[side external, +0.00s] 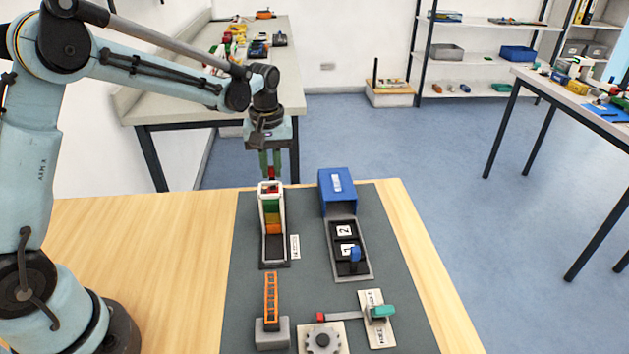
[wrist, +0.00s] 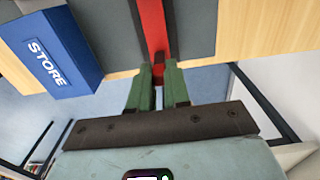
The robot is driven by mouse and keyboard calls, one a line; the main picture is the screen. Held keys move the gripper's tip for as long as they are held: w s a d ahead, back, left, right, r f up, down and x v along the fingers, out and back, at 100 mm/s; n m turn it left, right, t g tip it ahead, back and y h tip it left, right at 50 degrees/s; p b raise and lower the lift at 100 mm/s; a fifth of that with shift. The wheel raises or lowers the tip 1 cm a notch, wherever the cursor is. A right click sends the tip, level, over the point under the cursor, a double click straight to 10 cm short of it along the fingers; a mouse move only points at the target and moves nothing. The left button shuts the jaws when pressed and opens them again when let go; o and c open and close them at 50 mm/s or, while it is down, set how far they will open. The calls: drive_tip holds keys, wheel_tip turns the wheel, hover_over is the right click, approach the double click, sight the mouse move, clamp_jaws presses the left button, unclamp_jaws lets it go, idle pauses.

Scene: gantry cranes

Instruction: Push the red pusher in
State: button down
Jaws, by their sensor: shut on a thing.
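The red pusher (side external: 271,173) shows as a small red end at the far end of a narrow upright-walled channel (side external: 261,235). In the wrist view the red pusher (wrist: 151,25) is a long red strip running up out of the picture. Green, yellow and orange sections (side external: 272,215) show in the channel, with a dark empty stretch at its near end. My gripper (side external: 270,164) points down at the far end of the channel. In the wrist view my gripper's green fingers (wrist: 159,82) are closed around the pusher's end, which they partly hide.
A blue box marked STORE (wrist: 60,55) stands right of the channel in the side view, over a tray with numbered tiles (side external: 345,240). An orange rack (side external: 271,300), a gear plate (side external: 322,340) and a lever plate (side external: 377,318) lie nearer. The grey mat (side external: 310,275) has bare strips between them.

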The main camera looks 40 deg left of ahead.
drive_tip(key=shift+s+d, duration=1.65)
drive_tip(key=shift+d, duration=0.05)
drive_tip(key=c, duration=1)
unclamp_jaws()
drive_tip(key=shift+r, duration=0.1)
wheel_tip(320, 180, up, 7)
